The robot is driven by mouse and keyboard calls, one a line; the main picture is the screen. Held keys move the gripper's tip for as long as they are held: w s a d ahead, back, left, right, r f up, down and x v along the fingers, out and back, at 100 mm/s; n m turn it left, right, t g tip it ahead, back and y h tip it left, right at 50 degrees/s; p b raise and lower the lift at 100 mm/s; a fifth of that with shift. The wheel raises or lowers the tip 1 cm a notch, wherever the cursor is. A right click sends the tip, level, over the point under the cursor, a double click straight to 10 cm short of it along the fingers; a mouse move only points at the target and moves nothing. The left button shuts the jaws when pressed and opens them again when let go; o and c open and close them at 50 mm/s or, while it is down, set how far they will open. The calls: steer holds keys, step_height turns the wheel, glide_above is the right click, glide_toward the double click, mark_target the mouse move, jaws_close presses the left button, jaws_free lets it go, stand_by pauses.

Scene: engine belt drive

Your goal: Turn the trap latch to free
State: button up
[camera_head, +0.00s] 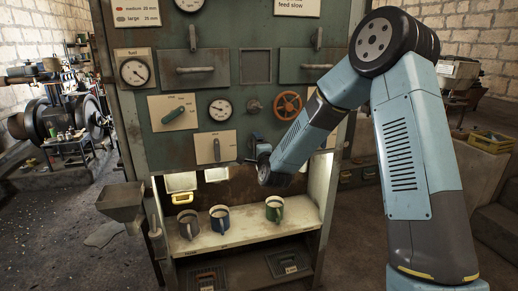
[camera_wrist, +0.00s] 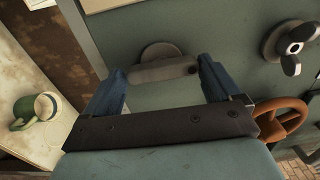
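A grey bar-shaped latch (camera_wrist: 165,71) on a round base, which looks like the trap latch, sits on the green panel (camera_wrist: 225,25) in the wrist view. My gripper (camera_wrist: 162,78) is open, with one blue finger beyond each end of the bar. The bar lies roughly along the line between the fingers; I cannot tell whether either finger touches it. In the head view my gripper (camera_head: 256,148) is at the lower panel, below the orange handwheel (camera_head: 288,105). The latch is hidden there behind my gripper.
A dark lobed knob (camera_wrist: 294,45) is close by in the wrist view. A lever on a pale plate (camera_head: 215,148) is left of my gripper.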

steer(key=shift+o, duration=0.9)
steer(key=shift+f, duration=0.1)
steer(key=v, duration=1.3)
steer(key=shift+s, duration=0.35)
